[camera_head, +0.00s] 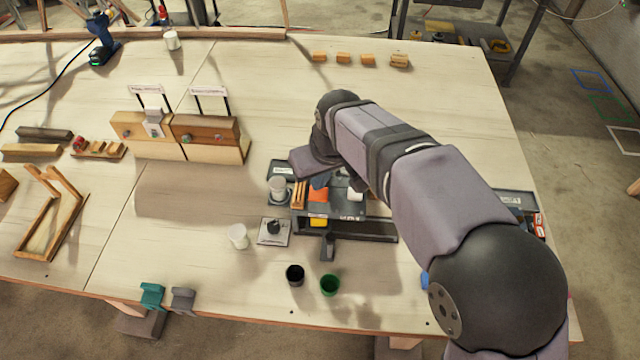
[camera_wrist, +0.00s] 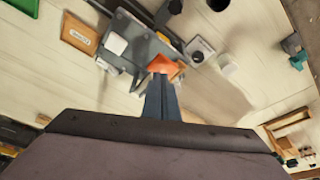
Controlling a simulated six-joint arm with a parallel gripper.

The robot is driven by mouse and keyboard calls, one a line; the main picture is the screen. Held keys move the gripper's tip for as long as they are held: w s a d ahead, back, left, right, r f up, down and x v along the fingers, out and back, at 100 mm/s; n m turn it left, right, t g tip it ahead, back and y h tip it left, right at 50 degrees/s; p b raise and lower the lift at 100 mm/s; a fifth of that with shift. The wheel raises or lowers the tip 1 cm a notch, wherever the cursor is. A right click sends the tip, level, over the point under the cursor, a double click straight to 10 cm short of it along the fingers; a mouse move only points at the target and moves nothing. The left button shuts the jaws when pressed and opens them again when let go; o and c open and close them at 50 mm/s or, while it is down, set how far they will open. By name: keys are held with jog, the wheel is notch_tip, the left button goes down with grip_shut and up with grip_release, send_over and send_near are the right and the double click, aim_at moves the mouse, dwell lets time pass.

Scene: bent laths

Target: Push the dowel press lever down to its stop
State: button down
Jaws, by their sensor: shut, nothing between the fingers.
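A dark grey fixture (camera_head: 370,230) stands near the front middle of the table, partly hidden behind my arm. It also shows in the wrist view (camera_wrist: 135,38). An orange piece (camera_head: 318,196) sits at this fixture and looks like the pad of the press lever, though I cannot tell for sure. My gripper (camera_head: 320,181) is just behind it in the head view. In the wrist view my fingers (camera_wrist: 160,80) are together and empty, with tips at the edge of the orange piece (camera_wrist: 164,65). I cannot tell whether they touch it.
A white cup (camera_head: 237,236), a plate with a black knob (camera_head: 274,232), a black cup (camera_head: 295,274) and a green cup (camera_head: 329,285) stand nearby. Wooden blocks with signs (camera_head: 208,138) stand behind to the left.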

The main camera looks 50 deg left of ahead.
aim_at(319, 193)
jog(key=shift+d+f+b, duration=0.1)
jog(key=shift+f+b, duration=1.3)
jog(key=shift+f, duration=0.85)
dwell(0.4)
dwell(0.4)
jog(key=shift+r+p, duration=3.85)
jog(key=shift+r, duration=0.8)
jog(key=w+d+f+m+h+b, duration=0.1)
jog(key=w+d+m, duration=0.1)
jog(key=w+d, duration=0.5)
jog(key=w+d+f+m, duration=0.1)
jog(key=w+d+m, duration=0.2)
jog(key=d, duration=0.8)
jog(key=w+d+f+m+h+b, duration=0.15)
jog(key=w+d, duration=0.25)
jog(key=d, duration=0.5)
jog(key=s+d+f+m, duration=0.2)
jog(key=s+d, duration=0.1)
jog(key=d, duration=0.5)
jog(key=s+d+f+m+b, duration=0.1)
jog(key=s+d+f+m, duration=0.1)
jog(key=d, duration=0.7)
jog(key=s+d+f+m, duration=0.2)
jog(key=s+d+m, duration=0.2)
jog(key=d, duration=0.5)
jog(key=shift+s+g+h, duration=0.35)
jog(key=shift+s+g, duration=0.05)
jog(key=shift+s, duration=0.6)
